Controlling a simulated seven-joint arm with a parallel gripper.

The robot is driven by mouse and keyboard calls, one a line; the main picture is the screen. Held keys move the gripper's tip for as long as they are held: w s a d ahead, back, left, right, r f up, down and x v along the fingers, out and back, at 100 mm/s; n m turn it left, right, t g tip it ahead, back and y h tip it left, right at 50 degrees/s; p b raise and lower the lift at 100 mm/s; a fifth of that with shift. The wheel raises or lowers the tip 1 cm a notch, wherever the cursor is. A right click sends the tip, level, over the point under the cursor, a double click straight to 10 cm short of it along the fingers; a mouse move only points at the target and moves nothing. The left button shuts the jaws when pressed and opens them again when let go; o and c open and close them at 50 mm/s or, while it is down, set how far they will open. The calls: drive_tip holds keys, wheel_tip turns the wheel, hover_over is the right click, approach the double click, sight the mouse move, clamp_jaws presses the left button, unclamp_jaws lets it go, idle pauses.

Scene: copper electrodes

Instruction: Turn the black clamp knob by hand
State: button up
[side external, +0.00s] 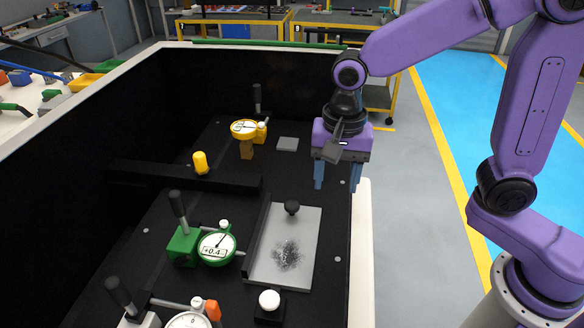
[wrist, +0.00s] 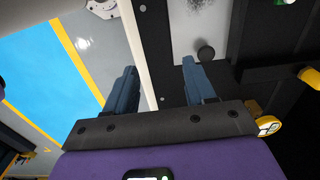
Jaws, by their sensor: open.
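The black clamp knob (side external: 292,207) is a small round ball at the far end of a grey metal plate (side external: 305,265). It also shows in the wrist view (wrist: 206,53), just beyond the right finger and apart from it. My gripper (side external: 335,182) is purple with blue fingers that point down. It is open and empty, behind and to the right of the knob, over the right edge of the black bench. In the wrist view my gripper (wrist: 157,80) has its fingers spread wide, with the bench's pale edge between them.
A green dial gauge (side external: 217,246) stands left of the plate, and a yellow gauge (side external: 245,130) stands farther back. A white knob (side external: 269,300) is at the front. A black bar with a yellow knob (side external: 200,162) crosses the bench. Open floor (side external: 420,200) lies to the right.

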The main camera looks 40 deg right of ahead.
sight(292, 204)
drive_tip(key=w+a+f+m, duration=0.1)
drive_tip(key=w+m, duration=0.2)
drive_tip(key=m, duration=0.4)
drive_tip(key=w+a+f+m, duration=0.1)
drive_tip(key=w+m, duration=0.2)
drive_tip(key=m, duration=0.5)
drive_tip(key=w+a+f+m, duration=0.1)
drive_tip(key=w+m, duration=0.2)
drive_tip(key=m, duration=0.4)
drive_tip(key=shift+w, duration=0.25)
drive_tip(key=shift+f+m, duration=0.25)
drive_tip(key=shift+m, duration=0.05)
drive_tip(key=shift+f, duration=3.5)
drive_tip(key=shift+f, duration=0.35)
drive_tip(key=c, duration=0.8)
